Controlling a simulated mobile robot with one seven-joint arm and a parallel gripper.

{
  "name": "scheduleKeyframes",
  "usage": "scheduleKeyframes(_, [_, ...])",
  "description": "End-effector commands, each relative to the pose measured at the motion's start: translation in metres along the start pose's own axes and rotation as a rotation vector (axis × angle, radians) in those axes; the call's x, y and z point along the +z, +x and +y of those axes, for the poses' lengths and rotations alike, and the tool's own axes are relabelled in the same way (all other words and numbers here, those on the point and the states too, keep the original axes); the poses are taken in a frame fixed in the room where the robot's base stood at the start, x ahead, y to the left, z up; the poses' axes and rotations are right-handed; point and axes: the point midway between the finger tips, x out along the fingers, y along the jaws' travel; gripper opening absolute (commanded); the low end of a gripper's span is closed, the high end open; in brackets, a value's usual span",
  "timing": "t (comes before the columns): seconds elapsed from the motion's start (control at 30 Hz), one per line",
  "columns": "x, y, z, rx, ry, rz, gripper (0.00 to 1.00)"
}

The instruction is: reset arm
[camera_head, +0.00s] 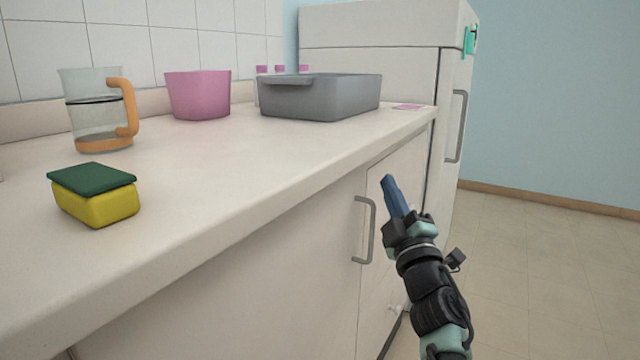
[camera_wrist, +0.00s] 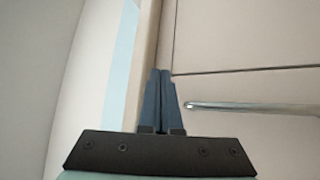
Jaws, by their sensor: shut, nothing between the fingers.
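My gripper (camera_head: 390,182) is in front of the lower cabinet, below the counter's front edge, with its blue fingers pointing up. In the wrist view my gripper (camera_wrist: 162,72) has its two blue fingers side by side, shut and empty. A metal cabinet handle (camera_head: 366,230) is just left of my gripper in the head view. The handle also shows in the wrist view (camera_wrist: 250,107), to the right of the fingers. I cannot tell the exact gap between gripper and cabinet.
On the counter (camera_head: 210,185) are a sponge (camera_head: 95,195), a glass jug (camera_head: 95,110), a pink tub (camera_head: 198,95), a grey basin (camera_head: 325,98) and pink-capped bottles (camera_head: 262,72). A white fridge (camera_head: 380,55) stands behind. The floor (camera_head: 550,270) at right is clear.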

Motion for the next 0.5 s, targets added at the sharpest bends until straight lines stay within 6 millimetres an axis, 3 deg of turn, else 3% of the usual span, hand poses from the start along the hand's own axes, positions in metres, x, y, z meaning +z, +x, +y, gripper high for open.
scheduleKeyframes(0.03, [-0.016,0.001,0.005,0.043,0.076,-0.033,0.0])
scheduleKeyframes(0.27, [-0.051,-0.015,0.023,0.138,0.38,-0.199,0.0])
scheduleKeyframes(0.5, [-0.086,-0.058,0.019,0.113,0.7,-0.352,0.0])
